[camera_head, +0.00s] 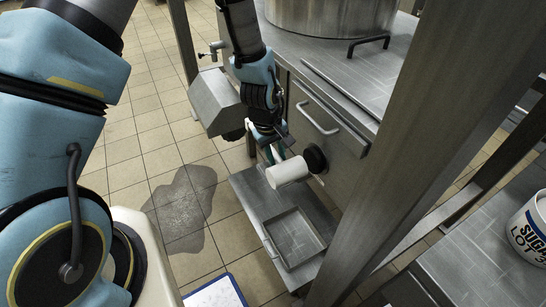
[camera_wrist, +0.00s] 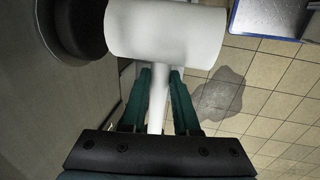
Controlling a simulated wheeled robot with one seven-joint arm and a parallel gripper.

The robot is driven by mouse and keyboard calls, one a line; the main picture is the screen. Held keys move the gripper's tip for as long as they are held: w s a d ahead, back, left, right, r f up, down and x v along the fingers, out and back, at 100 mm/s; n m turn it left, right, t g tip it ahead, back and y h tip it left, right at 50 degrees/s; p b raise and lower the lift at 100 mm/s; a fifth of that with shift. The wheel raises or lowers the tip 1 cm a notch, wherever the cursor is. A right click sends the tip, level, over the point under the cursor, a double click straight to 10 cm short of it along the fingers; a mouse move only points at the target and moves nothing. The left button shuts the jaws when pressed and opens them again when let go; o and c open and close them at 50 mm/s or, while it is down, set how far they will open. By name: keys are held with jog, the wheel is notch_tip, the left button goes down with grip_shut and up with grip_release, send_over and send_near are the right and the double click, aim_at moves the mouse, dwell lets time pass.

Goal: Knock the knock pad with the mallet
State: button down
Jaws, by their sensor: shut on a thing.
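The mallet (camera_head: 287,172) has a white cylindrical head and a thin pale handle. My gripper (camera_head: 270,138) is shut on the handle, below the head as seen in the wrist view (camera_wrist: 158,85). The mallet's head (camera_wrist: 165,32) lies crosswise beyond the fingertips. The knock pad (camera_head: 315,158) is a round black disc on the front of the metal cabinet. In the wrist view the pad (camera_wrist: 82,28) sits at the left end of the head. The head's end is very close to the pad; I cannot tell whether they touch.
A drawer with a bar handle (camera_head: 318,118) is above the pad. A metal shelf with a shallow tray (camera_head: 293,240) lies below. A grey box (camera_head: 215,103) is left of my gripper. A steel post (camera_head: 420,130) stands at right. A wet patch (camera_head: 183,208) marks the floor.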

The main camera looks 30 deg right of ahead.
jog(key=shift+a, duration=0.65)
dwell(0.4)
dwell(0.4)
